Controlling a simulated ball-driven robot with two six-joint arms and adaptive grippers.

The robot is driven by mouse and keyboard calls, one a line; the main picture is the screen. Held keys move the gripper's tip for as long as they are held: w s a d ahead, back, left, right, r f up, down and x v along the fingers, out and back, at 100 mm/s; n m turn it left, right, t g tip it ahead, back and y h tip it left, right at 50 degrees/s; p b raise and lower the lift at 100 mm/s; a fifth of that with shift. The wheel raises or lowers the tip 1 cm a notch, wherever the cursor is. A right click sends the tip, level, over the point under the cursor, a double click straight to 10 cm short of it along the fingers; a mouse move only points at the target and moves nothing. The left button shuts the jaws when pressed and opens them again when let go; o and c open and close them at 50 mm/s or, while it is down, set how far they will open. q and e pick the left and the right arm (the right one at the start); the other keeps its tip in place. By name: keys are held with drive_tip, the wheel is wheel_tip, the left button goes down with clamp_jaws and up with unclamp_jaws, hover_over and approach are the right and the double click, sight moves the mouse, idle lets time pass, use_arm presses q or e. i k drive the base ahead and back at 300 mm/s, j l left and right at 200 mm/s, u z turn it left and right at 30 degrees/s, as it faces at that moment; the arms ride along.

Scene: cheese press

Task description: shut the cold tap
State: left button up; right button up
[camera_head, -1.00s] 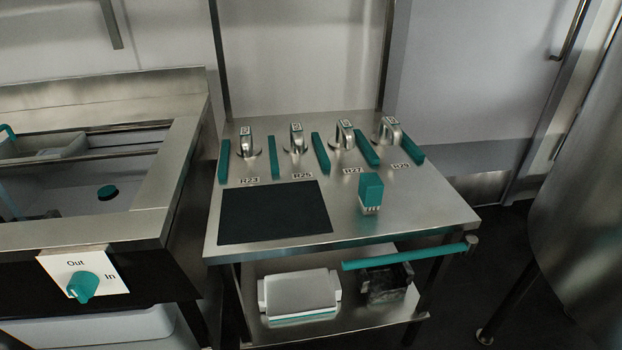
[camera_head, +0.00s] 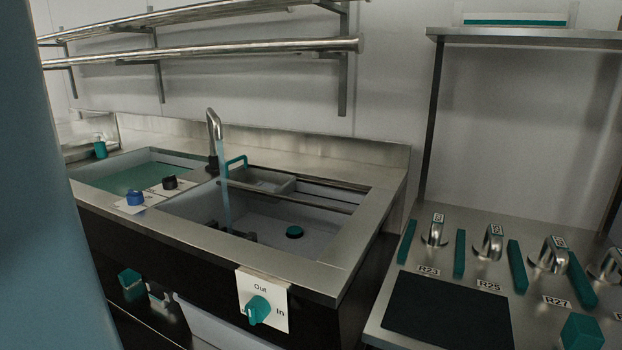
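The sink tap (camera_head: 214,133) stands at the back of the steel sink unit, and a bluish stream of water (camera_head: 225,190) runs from its spout into the right basin (camera_head: 275,225). A blue knob (camera_head: 135,197) and a black knob (camera_head: 169,182) sit on a white plate (camera_head: 150,195) between the two basins. The plate's lettering is too small to read; the blue knob looks like the cold tap. Neither of my grippers is in view.
A teal Out/In knob (camera_head: 258,310) is on the sink's front. The left basin (camera_head: 140,177) holds greenish liquid. A press table (camera_head: 480,335) with several metal fixtures stands at the right. A rail shelf (camera_head: 220,47) hangs above. A large blue-grey shape (camera_head: 50,200) blocks the left edge.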

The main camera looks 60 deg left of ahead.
sight(134, 197)
drive_tip(key=j+u, duration=0.15)
drive_tip(key=u, duration=0.35)
drive_tip(key=k+j+u, duration=0.1)
drive_tip(key=j+u, duration=0.15)
drive_tip(key=u, duration=0.25)
drive_tip(key=j+u, duration=0.2)
drive_tip(key=u, duration=0.25)
drive_tip(key=j+u, duration=0.15)
drive_tip(key=u, duration=0.35)
drive_tip(key=i+j+u, duration=0.2)
drive_tip(key=j, duration=0.3)
drive_tip(key=i+j+u, duration=0.25)
drive_tip(key=j, duration=0.25)
drive_tip(key=i+j+u, duration=0.2)
drive_tip(key=j, duration=0.25)
drive_tip(key=i+j, duration=0.4)
